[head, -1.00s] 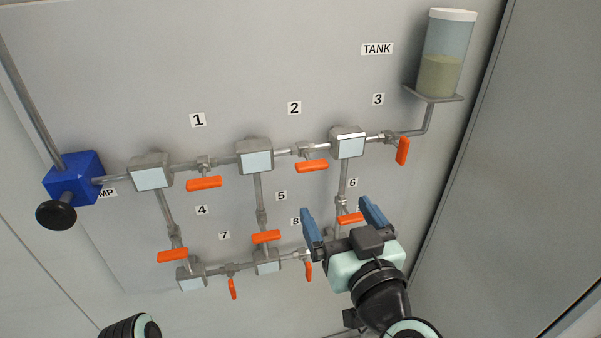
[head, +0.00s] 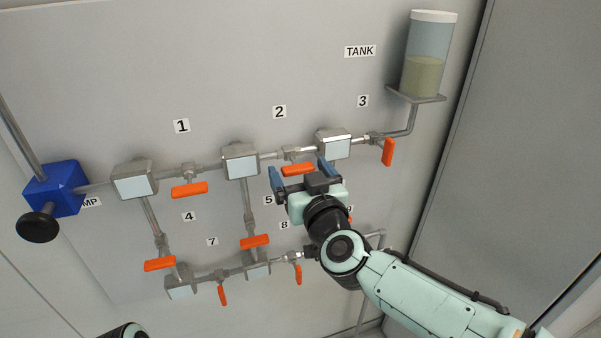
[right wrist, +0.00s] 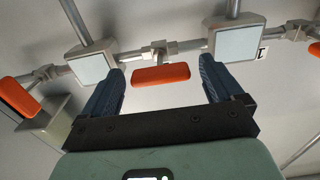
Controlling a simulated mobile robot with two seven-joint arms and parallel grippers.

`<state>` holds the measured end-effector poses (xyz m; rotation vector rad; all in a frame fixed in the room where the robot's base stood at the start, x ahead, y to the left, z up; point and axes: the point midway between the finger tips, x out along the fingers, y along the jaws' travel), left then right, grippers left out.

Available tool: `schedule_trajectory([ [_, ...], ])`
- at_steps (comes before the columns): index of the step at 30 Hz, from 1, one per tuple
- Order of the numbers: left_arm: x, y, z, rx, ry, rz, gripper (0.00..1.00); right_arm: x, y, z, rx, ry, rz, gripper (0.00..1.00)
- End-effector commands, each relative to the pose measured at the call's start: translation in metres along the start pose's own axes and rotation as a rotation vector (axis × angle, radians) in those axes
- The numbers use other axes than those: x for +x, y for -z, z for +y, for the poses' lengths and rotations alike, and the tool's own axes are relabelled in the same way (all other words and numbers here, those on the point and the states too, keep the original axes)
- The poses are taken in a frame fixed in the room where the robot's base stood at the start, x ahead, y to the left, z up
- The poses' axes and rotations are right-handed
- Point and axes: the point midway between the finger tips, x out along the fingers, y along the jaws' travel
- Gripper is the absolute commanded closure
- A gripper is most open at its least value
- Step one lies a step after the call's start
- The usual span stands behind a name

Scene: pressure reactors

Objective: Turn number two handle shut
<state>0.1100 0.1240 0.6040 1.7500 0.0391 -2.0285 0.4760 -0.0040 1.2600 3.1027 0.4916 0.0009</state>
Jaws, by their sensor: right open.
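The number two handle (head: 298,169) is an orange lever on the upper pipe, below the label 2 (head: 279,112). It lies nearly parallel to the pipe, between two grey boxes with pale faces. My right gripper (head: 299,167) has its blue fingers open, one on each side of the handle in the head view. In the right wrist view the orange handle (right wrist: 160,75) shows just beyond and between the open fingertips (right wrist: 162,70). No contact can be made out. Only a piece of my left arm shows at the bottom left; its gripper is out of frame.
Handle one (head: 189,190) lies along the pipe to the left; handle three (head: 388,152) hangs down at the right. More orange handles sit on the lower pipes. A blue pump (head: 55,188) is at far left, and a tank (head: 428,60) at upper right.

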Motion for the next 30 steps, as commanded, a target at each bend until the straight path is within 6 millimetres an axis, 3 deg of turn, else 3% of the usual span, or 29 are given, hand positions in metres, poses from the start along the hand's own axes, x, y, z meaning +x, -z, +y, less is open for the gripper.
schedule_trajectory([
  [3,0.0000,0.0000,0.0000,0.000,0.000,0.000,1.00,-0.0001,-0.0003,0.0001,0.000,0.000,0.000,0.06],
  [9,0.0000,0.0000,0.0000,0.000,0.000,0.000,1.00,-0.0003,-0.0003,0.0000,0.000,0.000,-0.001,0.63],
  [20,0.0005,-0.0001,-0.0002,0.000,0.000,0.000,1.00,-0.0004,-0.0005,0.0000,0.047,0.000,-0.001,0.62],
  [30,0.0031,-0.0009,-0.0015,-0.001,0.001,-0.002,1.00,-0.0004,-0.0009,0.0002,0.281,0.000,-0.001,0.62],
])
